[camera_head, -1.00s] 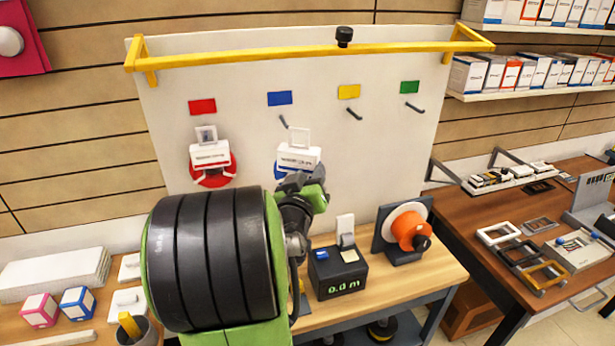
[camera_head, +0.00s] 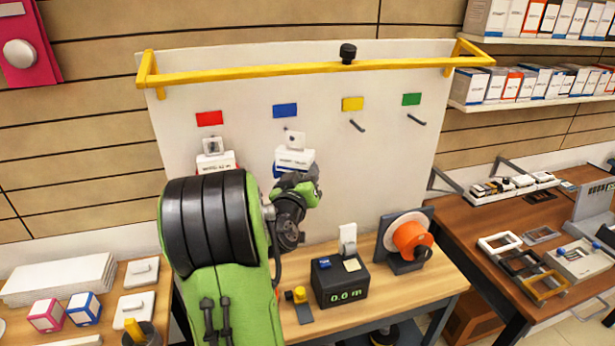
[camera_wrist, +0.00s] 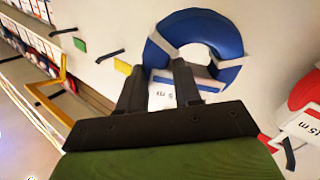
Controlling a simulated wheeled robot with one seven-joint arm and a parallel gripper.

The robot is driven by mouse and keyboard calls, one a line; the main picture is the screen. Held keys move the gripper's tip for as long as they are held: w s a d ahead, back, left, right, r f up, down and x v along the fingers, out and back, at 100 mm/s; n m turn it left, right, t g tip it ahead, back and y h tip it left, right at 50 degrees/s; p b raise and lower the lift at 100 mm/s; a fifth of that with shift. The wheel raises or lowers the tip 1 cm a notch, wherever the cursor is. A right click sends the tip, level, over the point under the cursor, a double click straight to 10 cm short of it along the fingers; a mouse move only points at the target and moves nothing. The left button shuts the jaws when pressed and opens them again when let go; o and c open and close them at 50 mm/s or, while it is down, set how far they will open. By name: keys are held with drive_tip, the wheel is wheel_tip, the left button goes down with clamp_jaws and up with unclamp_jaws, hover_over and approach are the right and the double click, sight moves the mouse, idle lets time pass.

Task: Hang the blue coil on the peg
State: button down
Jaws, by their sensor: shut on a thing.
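The blue coil (camera_wrist: 215,28) is a ring with pale straps and a white label, held in front of the white pegboard. My gripper (camera_wrist: 158,76) is shut on its label side in the wrist view. In the head view the coil's white label (camera_head: 295,158) and pale hanger tag show just below the blue marker (camera_head: 285,111). The peg under that marker is mostly hidden behind the tag, so I cannot tell whether the tag is around it. My gripper (camera_head: 304,181) sits at the coil's lower edge.
A red coil (camera_wrist: 302,90) hangs left of the blue one under the red marker (camera_head: 209,118). The yellow and green markers have bare pegs (camera_head: 357,126). A yellow rail (camera_head: 310,67) crosses above. A black meter box (camera_head: 339,280) and orange spool (camera_head: 412,240) stand on the bench below.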

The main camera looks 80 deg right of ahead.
sight(301, 167)
drive_tip(key=shift+w+d+p, duration=0.45)
drive_tip(key=shift+d+p, duration=0.05)
drive_tip(key=shift+d, duration=0.25)
drive_tip(key=shift+w+d+p, duration=0.45)
drive_tip(key=shift+d+p, duration=0.05)
drive_tip(key=shift+d, duration=0.25)
drive_tip(key=shift+w+d+f+b, duration=0.3)
drive_tip(key=shift+d+f+b, duration=0.15)
drive_tip(key=shift+b, duration=0.3)
drive_tip(key=c, duration=1.2)
unclamp_jaws()
drive_tip(key=o, duration=0.5)
drive_tip(key=shift+w+d+f, duration=0.1)
drive_tip(key=shift+w+d, duration=0.1)
drive_tip(key=shift+d, duration=0.05)
drive_tip(key=shift+s+a, duration=0.1)
drive_tip(key=shift+s, duration=0.05)
